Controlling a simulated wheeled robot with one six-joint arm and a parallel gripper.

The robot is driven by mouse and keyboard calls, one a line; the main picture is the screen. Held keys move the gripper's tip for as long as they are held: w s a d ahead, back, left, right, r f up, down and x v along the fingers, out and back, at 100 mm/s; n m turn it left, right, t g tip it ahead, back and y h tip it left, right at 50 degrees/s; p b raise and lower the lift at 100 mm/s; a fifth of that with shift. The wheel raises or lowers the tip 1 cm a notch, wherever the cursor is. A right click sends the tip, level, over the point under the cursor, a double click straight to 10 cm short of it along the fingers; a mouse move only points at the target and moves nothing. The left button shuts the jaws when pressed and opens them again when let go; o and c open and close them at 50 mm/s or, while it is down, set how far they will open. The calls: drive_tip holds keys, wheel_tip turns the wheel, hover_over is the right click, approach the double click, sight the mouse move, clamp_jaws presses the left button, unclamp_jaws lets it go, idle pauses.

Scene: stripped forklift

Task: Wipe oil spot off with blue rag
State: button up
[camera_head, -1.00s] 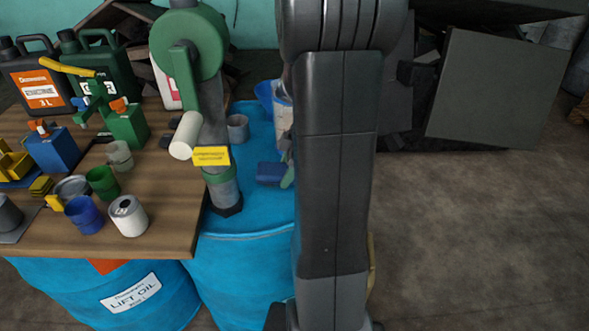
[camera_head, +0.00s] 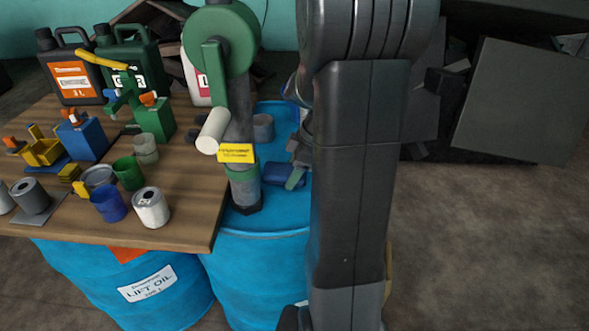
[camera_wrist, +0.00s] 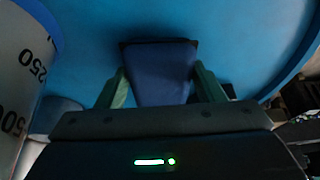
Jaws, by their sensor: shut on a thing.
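The blue rag (camera_wrist: 160,62) is a dark blue folded piece between the green fingers of my gripper (camera_wrist: 161,82) in the wrist view. My gripper is shut on it, over the blue top of a drum (camera_wrist: 240,45). In the head view the rag (camera_head: 276,188) shows on or just above the drum top (camera_head: 270,213), right of the pump's base, with one green finger (camera_head: 295,178) beside it. I cannot make out the oil spot; a thin dark strip at the rag's far edge may be shadow or oil. My arm hides part of the drum top.
A green hand pump (camera_head: 237,142) stands on the drum left of the rag. A grey cup (camera_head: 263,127) is behind it. A measuring jug (camera_wrist: 22,75) is close on the left in the wrist view. The wooden bench (camera_head: 190,222) at left is crowded with cans and bottles.

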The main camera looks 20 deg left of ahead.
drive_tip(key=shift+r+p, duration=1.4)
drive_tip(key=shift+r, duration=1.45)
drive_tip(key=shift+r, duration=0.1)
drive_tip(key=shift+r+p, duration=0.85)
drive_tip(key=shift+r, duration=0.6)
